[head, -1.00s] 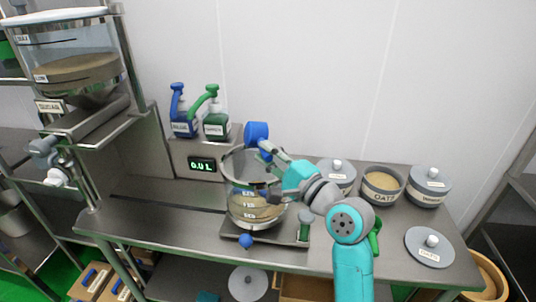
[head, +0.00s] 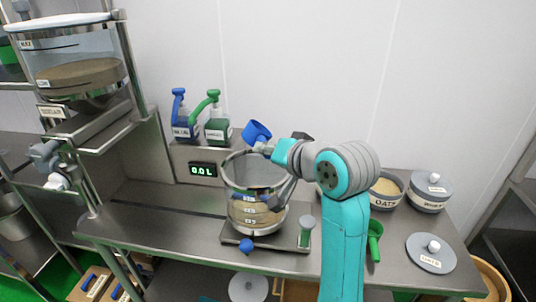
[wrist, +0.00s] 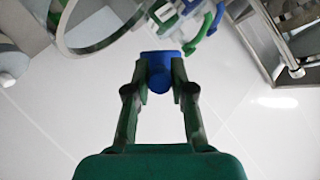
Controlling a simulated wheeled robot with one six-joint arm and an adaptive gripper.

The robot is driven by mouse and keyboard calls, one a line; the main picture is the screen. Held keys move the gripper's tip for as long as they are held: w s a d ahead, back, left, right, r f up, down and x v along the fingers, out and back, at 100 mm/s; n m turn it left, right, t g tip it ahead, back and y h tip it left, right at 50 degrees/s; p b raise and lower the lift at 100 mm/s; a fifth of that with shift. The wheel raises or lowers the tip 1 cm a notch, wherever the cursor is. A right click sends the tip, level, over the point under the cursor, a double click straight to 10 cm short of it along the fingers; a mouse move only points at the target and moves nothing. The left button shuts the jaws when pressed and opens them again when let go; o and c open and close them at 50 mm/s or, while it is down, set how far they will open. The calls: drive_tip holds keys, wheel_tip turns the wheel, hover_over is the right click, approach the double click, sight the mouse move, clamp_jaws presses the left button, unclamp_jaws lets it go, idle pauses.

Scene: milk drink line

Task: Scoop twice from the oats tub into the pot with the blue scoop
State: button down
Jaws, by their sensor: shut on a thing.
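The blue scoop (head: 256,132) is held tilted above the back right of the pot's rim; its handle also shows in the wrist view (wrist: 160,72). My gripper (head: 267,148) is shut on that handle, with a finger on each side in the wrist view (wrist: 158,88). I cannot see whether the scoop holds oats. The clear pot (head: 240,170) stands on a metal plate, with tan contents in its lower part. The oats tub (head: 386,203) is open at the right, with pale oats inside. My arm stands between it and the pot in the picture.
A lidded tub (head: 430,192) stands right of the oats tub, and another is mostly hidden behind my arm. A loose grey lid (head: 430,254) and a green scoop (head: 375,240) lie in front. Blue (head: 183,122) and green (head: 217,124) pump bottles stand behind the pot. The display (head: 203,170) reads 0.0 L.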

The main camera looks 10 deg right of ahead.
drive_tip(key=r+n+h, duration=0.2)
drive_tip(key=n, duration=0.1)
drive_tip(key=shift+a+r+h, duration=0.2)
drive_tip(key=shift+a+h, duration=0.15)
drive_tip(key=shift+h, duration=0.05)
drive_tip(key=shift+s+r+n+h, duration=0.1)
drive_tip(key=shift+r+n+h, duration=0.5)
drive_tip(key=shift+n+h, duration=0.3)
